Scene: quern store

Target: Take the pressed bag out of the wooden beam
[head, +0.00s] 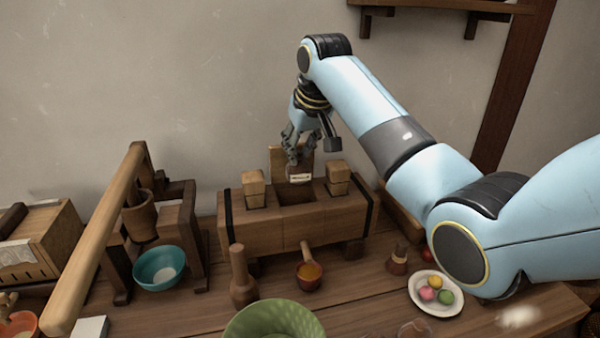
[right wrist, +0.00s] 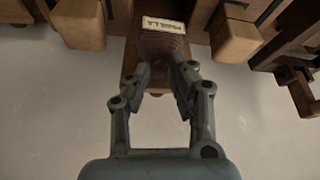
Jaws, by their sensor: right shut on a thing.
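The wooden beam (head: 285,232) stands on the table against the wall, with a dark open slot (head: 297,193) in its top. A wooden block stands on each side of the slot. My right gripper (head: 298,158) hangs from above over the slot, shut on the pressed bag (head: 302,169). In the right wrist view the bag (right wrist: 163,50) is dark brown and ribbed, between the fingertips (right wrist: 163,78). Its white label faces up there and shows just above the slot in the head view. I cannot tell whether its lower end is clear of the slot. My left gripper is out of view.
A wooden lever (head: 100,235) slants across the left. In front of the beam stand a pestle (head: 242,280), a small ladle bowl (head: 309,281) and a green bowl (head: 272,322). A teal bowl (head: 160,270) is left, a plate (head: 436,305) of coloured balls right.

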